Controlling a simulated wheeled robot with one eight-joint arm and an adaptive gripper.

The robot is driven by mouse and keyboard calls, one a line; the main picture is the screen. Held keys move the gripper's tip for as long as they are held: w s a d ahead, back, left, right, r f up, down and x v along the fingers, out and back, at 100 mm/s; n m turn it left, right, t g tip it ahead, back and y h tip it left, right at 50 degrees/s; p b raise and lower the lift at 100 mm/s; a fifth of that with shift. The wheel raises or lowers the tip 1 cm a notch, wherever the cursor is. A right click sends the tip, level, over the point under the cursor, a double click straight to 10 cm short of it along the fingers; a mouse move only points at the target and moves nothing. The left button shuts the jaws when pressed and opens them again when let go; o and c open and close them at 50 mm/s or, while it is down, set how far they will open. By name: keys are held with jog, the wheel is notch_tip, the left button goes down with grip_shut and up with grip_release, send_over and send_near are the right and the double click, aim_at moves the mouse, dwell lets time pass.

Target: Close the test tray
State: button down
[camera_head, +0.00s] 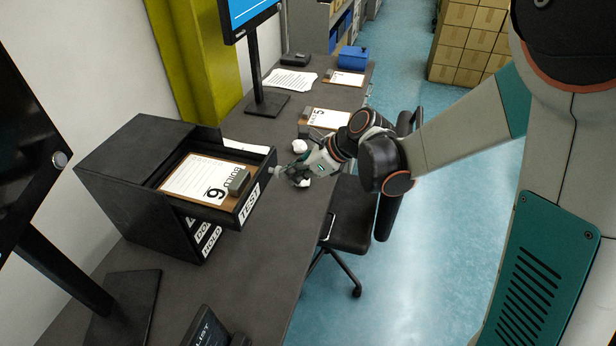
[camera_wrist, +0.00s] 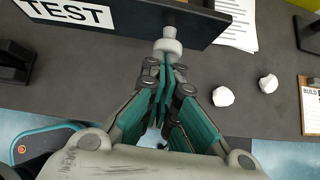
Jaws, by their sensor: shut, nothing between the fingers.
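The test tray (camera_head: 252,204) is the top drawer of a dark tray unit (camera_head: 128,187) on the desk. It is pulled out, with a "TEST" label on its front and a clipboard (camera_head: 196,182) lying inside. In the wrist view the tray front (camera_wrist: 130,14) crosses the top, with a pale round knob (camera_wrist: 168,44) on it. My gripper (camera_wrist: 166,68) is shut and empty, its fingertips right at the knob; I cannot tell if they touch it. In the head view my gripper (camera_head: 284,173) is at the tray front's right end.
Crumpled paper balls (camera_wrist: 223,96) lie on the desk beside my gripper. A clipboard (camera_head: 328,118) and a monitor stand (camera_head: 268,104) are farther back. A chair (camera_head: 352,215) stands at the desk's right edge.

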jog(key=w+a, duration=0.1)
jog(key=a, duration=0.4)
jog(key=w+a, duration=0.2)
jog(key=a, duration=0.2)
jog(key=w+a, duration=0.2)
jog(key=a, duration=0.3)
jog(key=shift+w+a, duration=0.15)
jog(key=shift+a, duration=0.2)
jog(key=shift+w+a, duration=0.15)
jog(key=shift+a, duration=0.25)
jog(key=shift+r, duration=0.1)
